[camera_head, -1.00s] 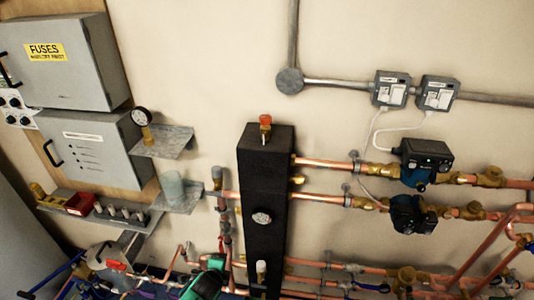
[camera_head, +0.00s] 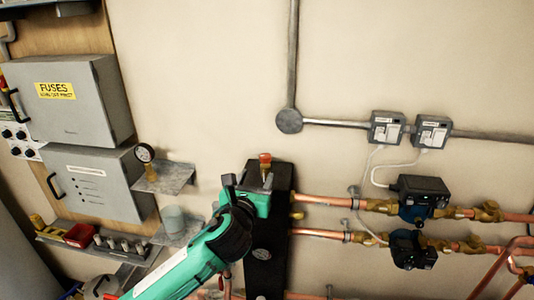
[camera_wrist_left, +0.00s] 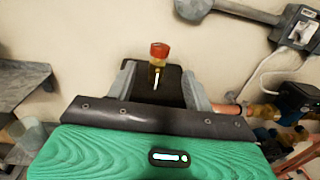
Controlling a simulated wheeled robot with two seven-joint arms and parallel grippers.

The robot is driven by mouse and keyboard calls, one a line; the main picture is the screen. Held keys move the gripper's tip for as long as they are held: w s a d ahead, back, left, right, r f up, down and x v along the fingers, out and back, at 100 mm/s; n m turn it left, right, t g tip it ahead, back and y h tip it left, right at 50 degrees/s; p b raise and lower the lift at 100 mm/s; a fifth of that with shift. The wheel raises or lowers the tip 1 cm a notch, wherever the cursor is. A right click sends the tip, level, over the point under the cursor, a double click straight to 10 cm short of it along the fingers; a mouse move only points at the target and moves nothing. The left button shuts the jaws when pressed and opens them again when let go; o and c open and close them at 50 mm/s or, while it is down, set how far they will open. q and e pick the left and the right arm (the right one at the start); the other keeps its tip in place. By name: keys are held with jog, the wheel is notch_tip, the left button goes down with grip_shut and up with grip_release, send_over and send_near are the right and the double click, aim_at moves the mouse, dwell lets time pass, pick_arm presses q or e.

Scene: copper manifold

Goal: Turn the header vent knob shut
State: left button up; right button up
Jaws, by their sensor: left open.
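The header vent knob (camera_head: 265,157) is a small orange-red cap on a brass stem at the top of the tall black header (camera_head: 283,180). In the left wrist view the red knob (camera_wrist_left: 160,50) stands upright on its brass body, beyond the fingers and centred between them. My left gripper (camera_head: 249,181), green and black, is raised in front of the header top. Its two fingers (camera_wrist_left: 159,80) are apart, with the black header top showing between them and nothing held. The gripper hides part of the header. My right gripper is not in view.
Copper pipes with pumps (camera_head: 412,205) run right from the header. A grey shelf with a pressure gauge (camera_head: 145,154) and a shelf with a pale cup (camera_head: 173,220) are at left. Grey fuse boxes (camera_head: 70,105) hang further left.

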aim_at(267, 154)
pick_arm(q)
jog(key=p+x, duration=0.3)
jog(key=x, duration=0.8)
jog(key=shift+w+d+p, duration=0.1)
jog(key=shift+w+p, duration=0.15)
jog(key=shift+p, duration=0.15)
jog(key=shift+w, duration=0.45)
jog(key=shift+c, duration=0.4)
jog(key=shift+d, duration=0.1)
jog(key=c, duration=0.9)
